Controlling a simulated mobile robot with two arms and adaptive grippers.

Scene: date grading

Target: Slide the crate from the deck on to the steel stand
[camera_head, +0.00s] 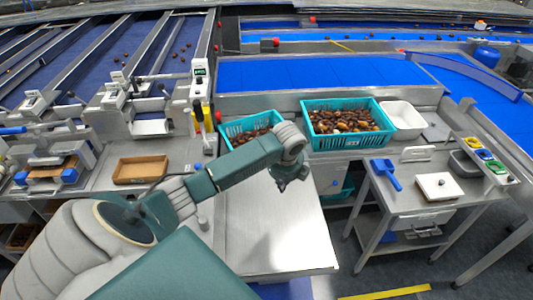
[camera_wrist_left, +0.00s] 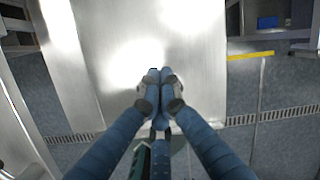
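One teal crate (camera_head: 308,118) full of brown dates stands on the deck right of centre. A second teal crate (camera_head: 228,130) with dates stands left of it, partly hidden behind my left arm. The steel stand (camera_head: 270,240), a bare shiny top, lies in front of them and also fills the middle of the left wrist view (camera_wrist_left: 190,40). My left gripper (camera_head: 282,187) hangs over the stand, in front of the crates and apart from them. In the left wrist view its fingertips (camera_wrist_left: 160,74) meet with nothing between them. My right gripper is not in view.
A white tub (camera_head: 403,118) stands right of the right crate. A side table with a blue scoop (camera_head: 386,173) and a white board (camera_head: 440,187) is at the right. A wooden tray (camera_head: 141,170) lies at the left. The stand's top is clear.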

